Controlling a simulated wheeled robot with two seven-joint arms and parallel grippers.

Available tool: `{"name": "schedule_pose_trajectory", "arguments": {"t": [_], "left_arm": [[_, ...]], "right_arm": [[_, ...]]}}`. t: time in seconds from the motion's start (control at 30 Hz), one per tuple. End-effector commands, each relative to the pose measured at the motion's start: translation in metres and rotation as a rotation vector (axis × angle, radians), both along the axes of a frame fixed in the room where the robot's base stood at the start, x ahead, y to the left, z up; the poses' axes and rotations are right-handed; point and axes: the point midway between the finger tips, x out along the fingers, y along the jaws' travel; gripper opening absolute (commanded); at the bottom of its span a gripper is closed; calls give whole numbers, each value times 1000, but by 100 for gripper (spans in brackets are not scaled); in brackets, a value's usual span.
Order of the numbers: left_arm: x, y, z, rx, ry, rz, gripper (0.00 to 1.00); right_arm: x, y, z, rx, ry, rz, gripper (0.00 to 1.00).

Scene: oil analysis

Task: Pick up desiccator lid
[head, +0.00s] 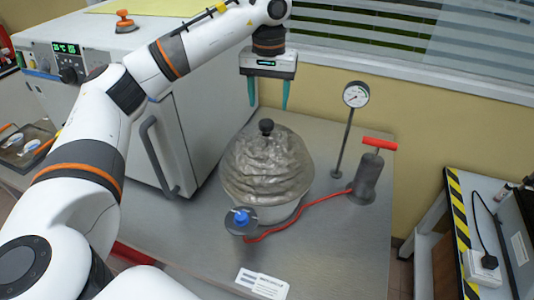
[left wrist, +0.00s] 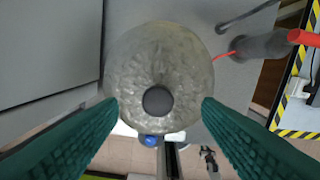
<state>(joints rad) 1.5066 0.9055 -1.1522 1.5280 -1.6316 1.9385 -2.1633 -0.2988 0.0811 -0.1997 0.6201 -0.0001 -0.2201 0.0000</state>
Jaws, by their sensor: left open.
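The desiccator lid (head: 265,165) is a grey, rough-looking dome with a black knob (head: 266,127) on top. It sits on the pale desiccator base (head: 285,212) on the grey bench. My left gripper (head: 269,95) is above the lid and points down, with its teal fingers apart and nothing between them. In the left wrist view the lid (left wrist: 150,55) fills the upper middle, and its black knob (left wrist: 157,100) lies between the two open fingers (left wrist: 157,125), touching neither. My right gripper is not in view.
A blue valve (head: 241,217) at the front of the desiccator joins a red hose (head: 300,212) to a hand pump (head: 369,175). A pressure gauge (head: 356,95) stands behind. A grey oven (head: 165,130) stands close on the left. The front right bench is clear beyond a label (head: 262,284).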

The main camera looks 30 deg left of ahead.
Motion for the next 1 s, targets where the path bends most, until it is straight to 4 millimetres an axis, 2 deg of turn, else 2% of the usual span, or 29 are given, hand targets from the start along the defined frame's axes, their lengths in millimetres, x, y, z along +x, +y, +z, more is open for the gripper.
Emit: {"name": "schedule_pose_trajectory", "arguments": {"t": [0.27, 0.43, 0.53, 0.67, 0.83, 0.87, 1.0], "left_arm": [[-3, 0, -23, -1, 2, -1, 59], [-11, 0, -46, -1, 4, -1, 59], [-10, -1, -61, -2, 2, 0, 59], [-10, -1, -69, -2, -1, 0, 59], [-10, -1, -70, -2, -1, 0, 59], [-10, -1, -69, -2, -1, 0, 57], [-10, -1, -69, -3, -1, 0, 35]], "right_arm": [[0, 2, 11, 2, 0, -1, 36], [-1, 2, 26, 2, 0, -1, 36], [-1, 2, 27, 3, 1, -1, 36], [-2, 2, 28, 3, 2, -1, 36], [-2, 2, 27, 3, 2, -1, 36], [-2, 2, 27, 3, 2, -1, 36], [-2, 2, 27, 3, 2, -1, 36]]}}
